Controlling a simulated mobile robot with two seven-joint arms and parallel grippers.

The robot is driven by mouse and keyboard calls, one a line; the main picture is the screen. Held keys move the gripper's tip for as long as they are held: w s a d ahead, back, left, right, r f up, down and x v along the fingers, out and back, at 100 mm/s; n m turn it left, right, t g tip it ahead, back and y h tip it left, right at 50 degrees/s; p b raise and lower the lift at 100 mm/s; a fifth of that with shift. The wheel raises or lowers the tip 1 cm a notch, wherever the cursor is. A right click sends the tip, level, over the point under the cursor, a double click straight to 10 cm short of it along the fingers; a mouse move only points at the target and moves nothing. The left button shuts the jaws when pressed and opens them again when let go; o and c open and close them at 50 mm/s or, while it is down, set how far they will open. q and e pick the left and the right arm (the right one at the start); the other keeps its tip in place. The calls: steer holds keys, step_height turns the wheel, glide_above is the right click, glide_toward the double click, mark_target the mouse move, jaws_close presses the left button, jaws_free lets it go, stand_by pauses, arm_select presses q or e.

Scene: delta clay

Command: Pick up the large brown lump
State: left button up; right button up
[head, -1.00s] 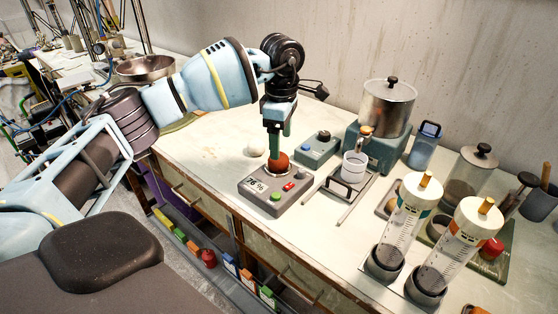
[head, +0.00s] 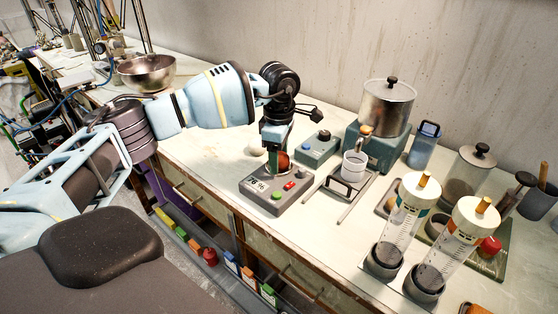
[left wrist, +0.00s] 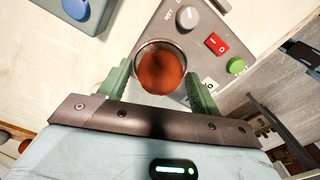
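The large brown lump (head: 283,159) is a rounded reddish-brown ball. It sits in the round metal cup on top of a grey instrument (head: 262,192) with a display and coloured buttons. My left gripper (head: 280,150) points down over it, its green fingers on either side of the lump. In the left wrist view the lump (left wrist: 161,72) lies between the fingertips of the left gripper (left wrist: 160,82), with a gap on both sides. The fingers are open. My right gripper is not in view.
A pale round lump (head: 257,149) lies behind the instrument. A blue-grey box with a blue knob (head: 316,147) stands close behind, and a white cup (head: 354,166) on a stand is to the right. Two clear cylinders (head: 408,222) stand further right.

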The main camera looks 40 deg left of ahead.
arm_select(q)
steer(key=c, duration=0.9)
steer(key=shift+r, duration=0.15)
steer(key=shift+r, duration=0.55)
step_height(320, 180, up, 2)
steer(key=shift+r, duration=0.1)
steer(key=s+d, duration=0.2)
steer(key=s, duration=0.2)
steer(key=s+d+r, duration=0.1)
steer(key=s+d, duration=0.1)
steer(key=s, duration=0.3)
steer(key=s+d, duration=0.3)
steer(key=s, duration=0.2)
steer(key=shift+s+d+r, duration=0.1)
steer(key=shift+s+r, duration=0.05)
steer(key=shift+r, duration=0.1)
